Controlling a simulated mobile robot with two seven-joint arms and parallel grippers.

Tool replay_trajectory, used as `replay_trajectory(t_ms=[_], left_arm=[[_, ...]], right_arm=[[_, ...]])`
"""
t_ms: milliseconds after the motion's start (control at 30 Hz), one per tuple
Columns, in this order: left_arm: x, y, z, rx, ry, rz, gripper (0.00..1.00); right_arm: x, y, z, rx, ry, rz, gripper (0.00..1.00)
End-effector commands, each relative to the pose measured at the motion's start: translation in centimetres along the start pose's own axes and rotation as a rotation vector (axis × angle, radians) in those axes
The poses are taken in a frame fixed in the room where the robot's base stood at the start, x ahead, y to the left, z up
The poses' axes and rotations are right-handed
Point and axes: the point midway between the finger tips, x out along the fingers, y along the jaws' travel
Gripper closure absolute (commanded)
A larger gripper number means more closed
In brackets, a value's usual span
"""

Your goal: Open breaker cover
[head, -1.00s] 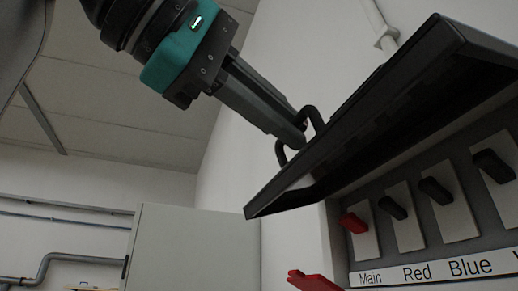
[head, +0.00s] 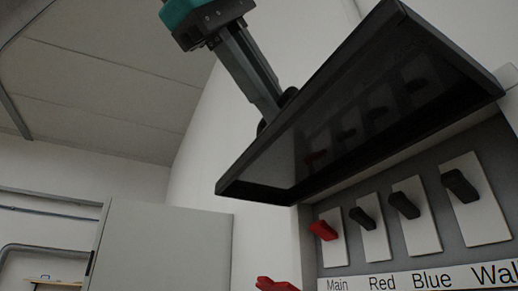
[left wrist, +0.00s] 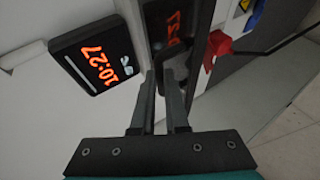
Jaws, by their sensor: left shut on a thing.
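The black breaker cover (head: 350,125) is swung up on its hinge above the breaker box (head: 306,235), showing its glossy dark inside. My left gripper (head: 272,108) is at the cover's outer face and shut on its dark handle (head: 289,97), which is mostly hidden behind the cover. In the left wrist view, the fingers (left wrist: 160,76) reach the dark cover. Below the cover a red switch (head: 323,230) and several black switches (head: 404,205) are exposed, over a label strip (head: 400,282) reading Main, Red, Blue and a cut-off word. My right gripper is not in view.
A red lever (head: 275,284) sticks out at the box's lower left; a red part (left wrist: 215,45) also shows in the left wrist view. A digital clock (left wrist: 92,55) reads 10:27. A grey cabinet (head: 160,250) stands left of the box.

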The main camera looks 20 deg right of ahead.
Motion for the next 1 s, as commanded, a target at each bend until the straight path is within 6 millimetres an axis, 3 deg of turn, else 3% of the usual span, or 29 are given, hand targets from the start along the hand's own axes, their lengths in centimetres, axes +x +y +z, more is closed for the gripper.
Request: replay_trajectory(t_ms=[900,933,1000], left_arm=[[0.14,0.70,0.13,0.023,-0.003,-0.051,1.00],[0.14,0.70,0.13,0.023,-0.003,-0.050,0.86],[0.13,0.69,0.12,0.023,-0.003,-0.050,0.78]], right_arm=[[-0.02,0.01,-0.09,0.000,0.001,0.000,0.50],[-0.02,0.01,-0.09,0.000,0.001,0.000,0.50],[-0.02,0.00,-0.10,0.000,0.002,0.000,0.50]])
